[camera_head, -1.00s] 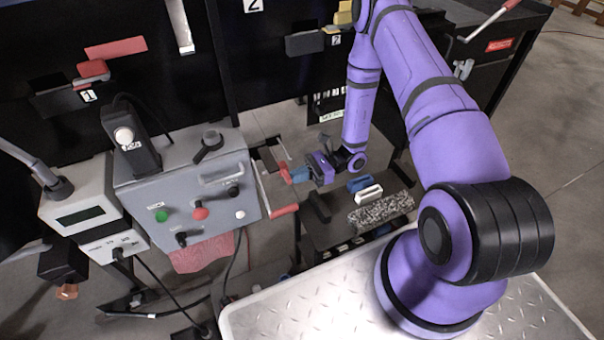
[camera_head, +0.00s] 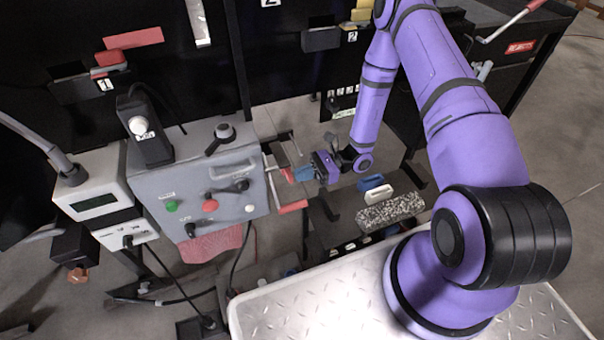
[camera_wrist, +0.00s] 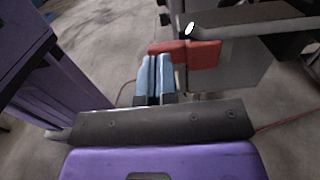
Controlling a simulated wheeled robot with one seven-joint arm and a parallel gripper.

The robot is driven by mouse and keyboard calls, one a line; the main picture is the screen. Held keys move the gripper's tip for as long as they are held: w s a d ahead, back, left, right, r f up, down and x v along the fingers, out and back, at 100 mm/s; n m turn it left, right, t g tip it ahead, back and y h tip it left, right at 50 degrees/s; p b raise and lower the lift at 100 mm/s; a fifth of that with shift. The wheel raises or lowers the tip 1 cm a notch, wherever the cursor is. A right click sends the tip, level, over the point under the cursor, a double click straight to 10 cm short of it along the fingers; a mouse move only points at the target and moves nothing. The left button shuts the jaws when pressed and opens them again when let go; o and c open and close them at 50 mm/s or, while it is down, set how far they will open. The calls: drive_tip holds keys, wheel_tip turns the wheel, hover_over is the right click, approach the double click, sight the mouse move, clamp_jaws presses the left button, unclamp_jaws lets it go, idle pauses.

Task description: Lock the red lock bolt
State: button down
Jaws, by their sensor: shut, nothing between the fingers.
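A red piece (camera_head: 287,175), which looks like the red lock bolt, sits on a grey metal part at the right side of the grey control box (camera_head: 160,190). In the wrist view the red piece (camera_wrist: 195,54) lies across, just beyond my fingertips. My gripper (camera_head: 298,174) has light blue fingers and points left at the red piece. The wrist view shows my gripper (camera_wrist: 155,68) with its fingers together and nothing between them. The fingertips overlap the left part of the red piece in that view; I cannot tell whether they touch it.
A red bar (camera_head: 290,207) juts from the box's lower right. Blue (camera_head: 371,182) and white (camera_head: 378,194) handled pieces and a speckled block (camera_head: 390,212) lie right of my gripper. Dark panels (camera_head: 290,75) stand behind. A metal plate (camera_head: 330,300) is in front.

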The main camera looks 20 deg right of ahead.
drive_tip(key=d, duration=1.3)
drive_tip(key=shift+d, duration=0.1)
